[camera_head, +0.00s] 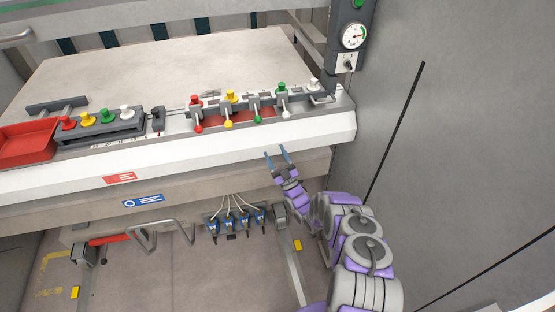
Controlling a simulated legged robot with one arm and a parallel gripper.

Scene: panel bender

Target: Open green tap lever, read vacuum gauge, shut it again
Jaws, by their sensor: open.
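The green tap lever (257,118) is in a row of tap levers along the front of the bench. Its green ball end points toward the bench's front edge. The red lever (198,127) and yellow lever (228,123) are to its left, and the white lever (286,114) is to its right. My gripper (276,151) is open and empty, below and slightly right of the green ball in the picture, apart from it. The vacuum gauge (353,36) is a round white dial on the dark post at the upper right. Its reading is too small to tell.
A red tray (27,140) and a dark rack (100,127) with coloured knobs stand at the left of the bench. Coloured caps, including a green cap (282,87), stand behind the levers. A grey wall (470,130) closes the right side.

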